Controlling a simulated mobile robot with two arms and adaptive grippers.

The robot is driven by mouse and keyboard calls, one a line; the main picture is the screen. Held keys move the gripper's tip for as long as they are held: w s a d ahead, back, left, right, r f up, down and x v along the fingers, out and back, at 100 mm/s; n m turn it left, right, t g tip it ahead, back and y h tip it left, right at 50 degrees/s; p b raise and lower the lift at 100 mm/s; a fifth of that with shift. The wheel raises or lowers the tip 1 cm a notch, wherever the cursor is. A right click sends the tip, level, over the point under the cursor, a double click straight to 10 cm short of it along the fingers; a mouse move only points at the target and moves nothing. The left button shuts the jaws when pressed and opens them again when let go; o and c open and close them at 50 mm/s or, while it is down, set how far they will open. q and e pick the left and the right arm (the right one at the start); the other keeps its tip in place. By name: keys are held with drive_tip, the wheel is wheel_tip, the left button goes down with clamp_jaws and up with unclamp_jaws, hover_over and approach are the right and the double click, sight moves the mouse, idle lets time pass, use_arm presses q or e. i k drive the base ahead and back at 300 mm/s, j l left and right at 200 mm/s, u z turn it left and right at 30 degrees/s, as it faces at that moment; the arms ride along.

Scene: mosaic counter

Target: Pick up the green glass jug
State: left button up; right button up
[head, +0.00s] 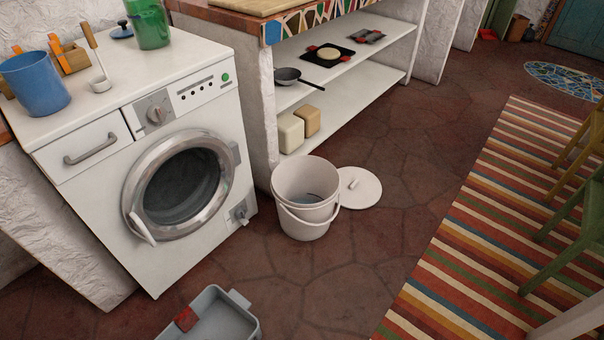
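A green glass vessel (149,26), which looks like the jug, stands on top of the white washing machine (190,175), near its back right. Its upper part is cut off by the top edge of the head view. A dark blue lid with a knob (122,31) lies just left of it. Neither of my grippers shows in the head view.
A blue cup (36,84), a ladle (97,62) and a wooden holder (71,58) share the machine top. A white bucket (306,200), its lid (359,188) and a grey tub (228,311) stand on the floor. Floor is open between bucket and striped rug (505,215).

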sight(147, 19)
drive_tip(key=i+l, duration=0.1)
drive_tip(key=l, duration=0.55)
drive_tip(key=i+l+u, duration=0.1)
drive_tip(key=l, duration=0.25)
drive_tip(key=i+l+u, duration=0.1)
drive_tip(key=i, duration=0.4)
drive_tip(key=i+l, duration=0.35)
drive_tip(key=i+u, duration=0.05)
drive_tip(key=i, duration=0.05)
